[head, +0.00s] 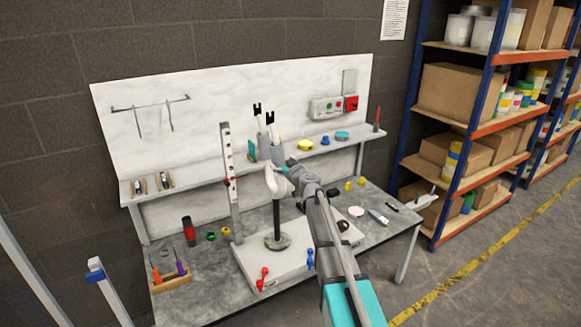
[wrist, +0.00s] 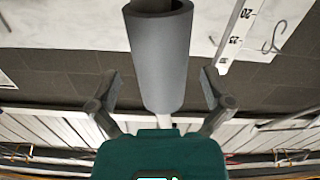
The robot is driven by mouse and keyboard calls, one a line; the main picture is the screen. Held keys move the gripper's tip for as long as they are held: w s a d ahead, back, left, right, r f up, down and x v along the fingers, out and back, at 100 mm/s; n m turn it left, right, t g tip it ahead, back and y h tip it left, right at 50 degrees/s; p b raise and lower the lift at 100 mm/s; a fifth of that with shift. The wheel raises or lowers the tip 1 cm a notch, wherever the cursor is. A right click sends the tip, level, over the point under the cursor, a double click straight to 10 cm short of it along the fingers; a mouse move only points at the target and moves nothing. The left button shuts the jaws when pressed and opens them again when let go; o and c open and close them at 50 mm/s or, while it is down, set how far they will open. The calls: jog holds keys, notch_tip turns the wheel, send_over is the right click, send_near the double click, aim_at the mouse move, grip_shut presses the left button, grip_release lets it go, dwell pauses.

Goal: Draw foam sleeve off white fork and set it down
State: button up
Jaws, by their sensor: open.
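The white fork (head: 277,182) stands upside down on a black post with a round base (head: 277,241), its legs pointing up to black tips. Grey foam sleeves appear around the legs, one (head: 264,147) at the left. My gripper (head: 287,166) is beside the fork and hides part of it. In the wrist view my gripper (wrist: 160,92) is open, a finger on each side of a grey foam sleeve (wrist: 160,62). Gaps show between both fingers and the sleeve. I cannot tell which sleeve this is.
A ruled upright (head: 231,180) stands left of the post. A shelf (head: 190,183) runs behind, holding small items. Red clamps (head: 262,279) and blue clamps (head: 310,259) are near the post. A wooden tool holder (head: 171,282) is at front left. Bare bench (head: 215,288) shows beside it.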

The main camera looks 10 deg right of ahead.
aim_at(275, 145)
jog(key=shift+x, duration=1.75)
jog(key=c, duration=1.1)
jog(key=shift+r+p, duration=0.35)
jog(key=shift+p, duration=0.05)
jog(key=shift+a+r+p, duration=0.2)
jog(key=shift+r+p, duration=0.55)
jog(key=shift+r, duration=0.05)
jog(key=shift+s+a+r+p, duration=0.1)
jog(key=shift+a+r+p, duration=0.1)
jog(key=shift+r+p, duration=0.8)
jog(key=shift+a+r+p, duration=0.2)
jog(key=shift+r+p, duration=0.45)
jog(key=shift+p, duration=0.05)
jog(key=shift+s+a+r+p, duration=0.1)
jog(key=shift+r+p, duration=0.2)
jog(key=shift+p, duration=0.05)
